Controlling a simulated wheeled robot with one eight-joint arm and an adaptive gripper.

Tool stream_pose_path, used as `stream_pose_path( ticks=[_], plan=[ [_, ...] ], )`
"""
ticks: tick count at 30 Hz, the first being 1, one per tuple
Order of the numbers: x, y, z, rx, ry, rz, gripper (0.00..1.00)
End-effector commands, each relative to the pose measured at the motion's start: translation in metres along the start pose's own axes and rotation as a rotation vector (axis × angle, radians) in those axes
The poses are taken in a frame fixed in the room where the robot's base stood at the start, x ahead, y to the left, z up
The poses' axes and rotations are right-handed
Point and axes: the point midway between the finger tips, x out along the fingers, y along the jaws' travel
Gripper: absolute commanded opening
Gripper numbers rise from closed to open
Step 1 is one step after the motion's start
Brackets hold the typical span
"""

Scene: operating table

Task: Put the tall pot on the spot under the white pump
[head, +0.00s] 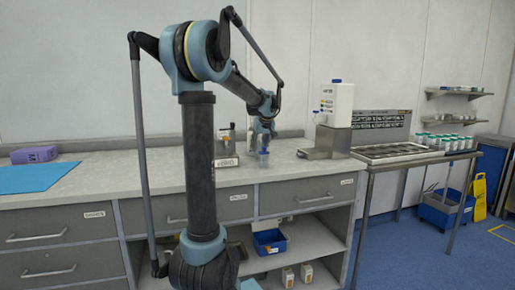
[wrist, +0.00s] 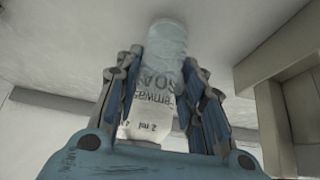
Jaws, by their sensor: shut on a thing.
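My gripper (head: 264,138) hangs fingers down over the counter, left of the white pump. In the wrist view my gripper (wrist: 163,100) is shut around a pale, see-through pot (wrist: 150,112) with a white label reading soap handwash. In the head view the pot (head: 263,156) shows below the fingers, at or just above the counter; I cannot tell whether it touches. The white pump (head: 338,98) is a white container with a blue cap. It stands on a metal stand (head: 332,141), whose low plate (head: 308,154) reaches left under the spout. That plate looks empty.
A small rack (head: 227,162) with bottles stands close left of my gripper; a beige frame (wrist: 285,85) is close by in the wrist view. A metal table (head: 385,153) with several capped pots (head: 448,143) is at right. The counter between pot and plate looks clear.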

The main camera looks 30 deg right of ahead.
Motion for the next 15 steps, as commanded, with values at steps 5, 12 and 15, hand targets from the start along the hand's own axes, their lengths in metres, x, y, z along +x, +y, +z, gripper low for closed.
stream_pose_path(
  ticks=[5,12,15],
  plan=[
    [0.011,0.000,-0.018,-0.001,0.000,-0.001,0.08],
    [0.021,0.001,-0.010,0.001,0.001,0.000,0.08],
    [0.020,0.001,-0.010,0.001,0.001,0.000,0.08]
  ],
)
